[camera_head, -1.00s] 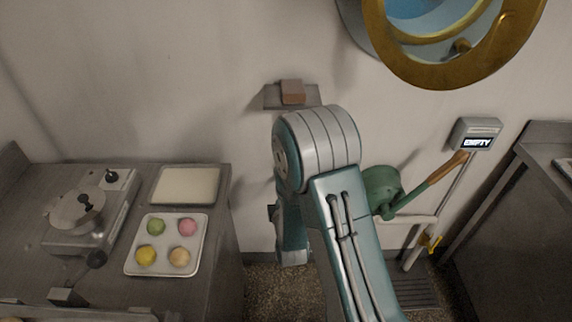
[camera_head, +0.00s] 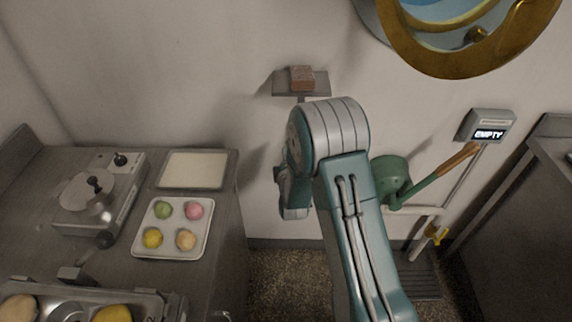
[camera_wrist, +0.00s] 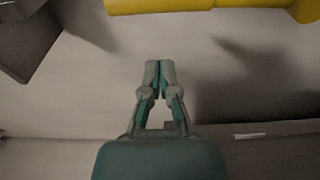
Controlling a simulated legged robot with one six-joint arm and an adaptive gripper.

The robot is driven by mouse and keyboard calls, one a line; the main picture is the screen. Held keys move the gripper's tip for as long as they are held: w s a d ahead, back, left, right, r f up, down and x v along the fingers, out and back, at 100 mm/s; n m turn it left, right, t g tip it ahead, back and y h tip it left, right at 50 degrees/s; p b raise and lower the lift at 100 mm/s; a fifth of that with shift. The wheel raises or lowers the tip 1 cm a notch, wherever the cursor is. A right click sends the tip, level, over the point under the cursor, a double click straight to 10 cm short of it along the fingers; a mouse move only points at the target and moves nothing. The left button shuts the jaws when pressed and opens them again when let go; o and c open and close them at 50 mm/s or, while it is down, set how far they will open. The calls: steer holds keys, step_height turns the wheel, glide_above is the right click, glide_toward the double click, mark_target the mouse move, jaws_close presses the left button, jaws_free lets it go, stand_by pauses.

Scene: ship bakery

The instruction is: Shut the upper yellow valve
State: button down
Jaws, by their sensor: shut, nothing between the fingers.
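A small yellow valve handle (camera_head: 436,236) shows low on the pale pipework at the right in the head view. In the wrist view a bright yellow part (camera_wrist: 215,5) runs along the top edge, cut off by the frame; I cannot tell whether it belongs to the upper valve. My gripper (camera_wrist: 160,66) is shut and empty, its fingertips below that yellow part and apart from it in the picture. In the head view my arm stands in the middle and the fingertips cannot be made out. No second yellow valve is clear there.
A green pump with a wooden-ended lever (camera_head: 430,180) is right of my arm, under an "EMPTY" display (camera_head: 487,127). A wall shelf (camera_head: 290,87) holds a brown block. Left is a counter with a tray (camera_head: 205,246) of coloured balls. A brass porthole (camera_head: 440,65) is above.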

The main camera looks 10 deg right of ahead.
steer(key=shift+s+d, duration=0.2)
steer(key=shift+d, duration=1.65)
